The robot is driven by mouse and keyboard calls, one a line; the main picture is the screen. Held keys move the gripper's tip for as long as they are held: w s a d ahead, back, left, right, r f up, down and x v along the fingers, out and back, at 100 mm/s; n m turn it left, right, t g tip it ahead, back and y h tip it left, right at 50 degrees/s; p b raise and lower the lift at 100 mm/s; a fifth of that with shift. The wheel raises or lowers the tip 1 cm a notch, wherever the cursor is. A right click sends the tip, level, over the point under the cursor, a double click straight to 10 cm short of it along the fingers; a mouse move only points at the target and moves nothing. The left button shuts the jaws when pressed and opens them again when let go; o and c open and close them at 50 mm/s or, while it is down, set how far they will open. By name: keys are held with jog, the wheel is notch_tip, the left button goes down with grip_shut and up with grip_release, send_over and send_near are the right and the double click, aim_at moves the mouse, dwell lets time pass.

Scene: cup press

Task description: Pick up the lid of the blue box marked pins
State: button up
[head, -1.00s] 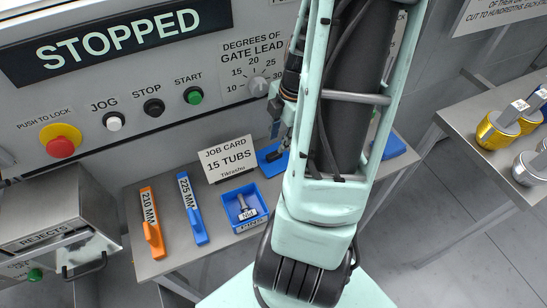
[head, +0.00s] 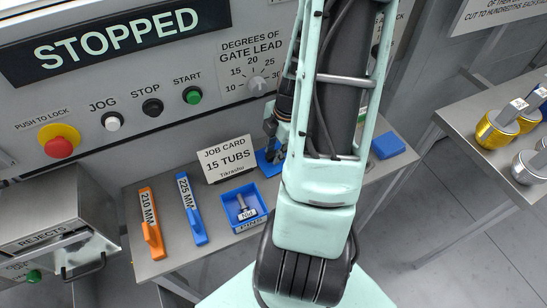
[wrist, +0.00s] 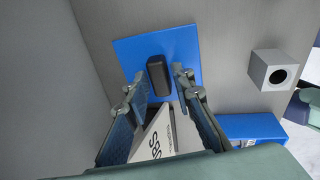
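The lid is a flat blue square with an upright black knob (wrist: 160,76), lying on the grey table. In the head view only part of the lid (head: 264,165) shows, the rest behind my arm. My gripper (wrist: 163,88) is open, its two fingers on either side of the knob with gaps showing. I cannot tell how far down they reach. The blue box marked pins (head: 233,204) stands open in front of the job card, with a metal pin-like piece in it.
The white job card (head: 227,158) stands close beside the lid, partly under my fingers in the wrist view. A grey block with a hole (wrist: 272,69) stands nearby. An orange bar (head: 151,225), a blue bar (head: 191,210) and a blue block (head: 388,146) lie on the table.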

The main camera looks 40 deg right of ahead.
grip_shut()
jog(key=shift+r, duration=0.15)
